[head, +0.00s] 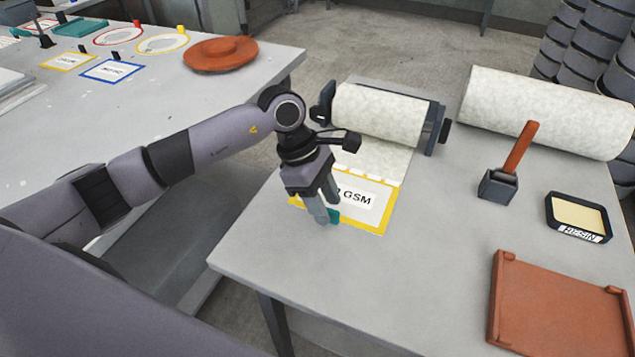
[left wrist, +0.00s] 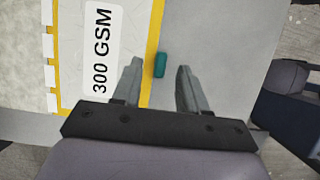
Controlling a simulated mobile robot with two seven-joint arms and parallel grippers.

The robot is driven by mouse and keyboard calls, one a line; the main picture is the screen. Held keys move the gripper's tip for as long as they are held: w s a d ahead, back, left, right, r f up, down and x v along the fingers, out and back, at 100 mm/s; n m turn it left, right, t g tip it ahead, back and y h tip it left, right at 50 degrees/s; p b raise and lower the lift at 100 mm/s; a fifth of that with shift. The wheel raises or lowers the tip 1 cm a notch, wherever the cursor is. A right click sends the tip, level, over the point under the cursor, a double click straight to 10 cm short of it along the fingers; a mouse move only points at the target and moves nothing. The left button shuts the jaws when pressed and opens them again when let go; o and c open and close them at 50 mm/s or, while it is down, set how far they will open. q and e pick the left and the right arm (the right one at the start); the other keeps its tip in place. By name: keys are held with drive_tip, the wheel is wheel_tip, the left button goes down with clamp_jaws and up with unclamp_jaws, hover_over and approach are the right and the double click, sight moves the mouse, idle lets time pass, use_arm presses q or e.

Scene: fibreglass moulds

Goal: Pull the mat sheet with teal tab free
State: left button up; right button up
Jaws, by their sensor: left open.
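The mat sheet (head: 374,214) lies flat on the table, yellow-edged, with a "300 GSM" label. Its far edge meets the pale mat of the roll (head: 380,114) along a row of white perforation tabs. The teal tab (head: 334,215) sits at the sheet's near edge, partly hidden by a finger. In the left wrist view the teal tab (left wrist: 160,65) shows between the fingers, beyond their tips. My left gripper (head: 328,208) is open over the tab and points down; in the wrist view its two fingers (left wrist: 158,66) stand apart. My right gripper is not in view.
On the right stand a hammer-like tool (head: 508,166), a resin tray (head: 578,217), a terracotta mould (head: 560,310) and another large roll (head: 545,110). The left table (head: 150,100) holds an orange disc (head: 220,53) and framed sheets. The table's front part is clear.

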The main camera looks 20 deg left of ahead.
use_arm(q)
drive_tip(key=shift+d+f, duration=0.2)
drive_tip(key=shift+f, duration=0.35)
clamp_jaws()
drive_tip(key=shift+s, duration=0.25)
drive_tip(key=shift+s+a+p, duration=0.15)
drive_tip(key=shift+s+p, duration=0.55)
drive_tip(key=shift+s, duration=4.3)
